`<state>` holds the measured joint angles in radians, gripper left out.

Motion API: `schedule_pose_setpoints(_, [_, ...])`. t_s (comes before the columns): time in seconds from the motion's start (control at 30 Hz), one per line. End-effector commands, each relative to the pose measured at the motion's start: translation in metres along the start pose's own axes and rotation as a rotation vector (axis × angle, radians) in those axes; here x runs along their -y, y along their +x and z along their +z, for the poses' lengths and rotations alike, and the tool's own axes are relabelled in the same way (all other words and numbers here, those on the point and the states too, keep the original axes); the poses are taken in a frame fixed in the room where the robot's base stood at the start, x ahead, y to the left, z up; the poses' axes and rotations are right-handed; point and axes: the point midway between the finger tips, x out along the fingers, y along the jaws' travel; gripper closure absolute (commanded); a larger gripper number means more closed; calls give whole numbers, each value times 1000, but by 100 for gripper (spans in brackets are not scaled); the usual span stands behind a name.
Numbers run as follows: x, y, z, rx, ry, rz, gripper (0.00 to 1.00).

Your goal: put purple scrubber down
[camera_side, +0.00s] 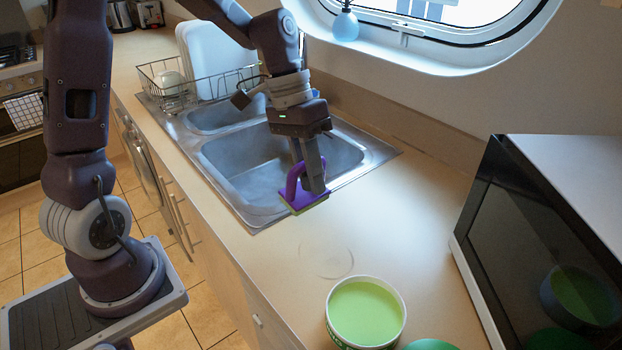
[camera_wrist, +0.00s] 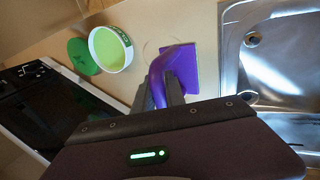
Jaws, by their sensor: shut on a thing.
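The purple scrubber (camera_side: 305,199) has a flat base with a greenish underside and a curved handle. My gripper (camera_side: 314,188) is shut on its handle, at the near right corner of the sink. In the side view I cannot tell whether the base touches the counter or hangs just above it. The wrist view shows the scrubber (camera_wrist: 182,68) ahead of my gripper (camera_wrist: 160,98), between the tub and the sink. The fingers hide part of the handle.
A tub of green contents (camera_side: 365,312) stands on the counter with a green lid (camera_side: 431,345) beside it. A black-fronted microwave (camera_side: 540,240) stands at right. The metal sink (camera_side: 240,170) and a wire dish rack (camera_side: 200,85) lie behind. A faint ring marks the clear counter (camera_side: 327,262).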

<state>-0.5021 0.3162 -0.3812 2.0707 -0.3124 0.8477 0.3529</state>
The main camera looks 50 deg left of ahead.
Motion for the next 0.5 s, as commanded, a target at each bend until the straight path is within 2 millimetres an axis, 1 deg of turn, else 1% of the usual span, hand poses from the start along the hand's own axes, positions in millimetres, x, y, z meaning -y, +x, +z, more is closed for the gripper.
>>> schedule_pose_setpoints(0.23, [0, 0, 0, 0, 0, 0, 100])
schedule_pose_setpoints(0.3, [0, 0, -4, 0, 0, 4, 100])
schedule_pose_setpoints(0.37, [-2, -2, -14, -2, 1, 17, 100])
schedule_pose_setpoints(0.47, [-6, -5, -46, -4, 3, 53, 100])
schedule_pose_setpoints(0.5, [-8, -6, -61, -6, 3, 68, 100])
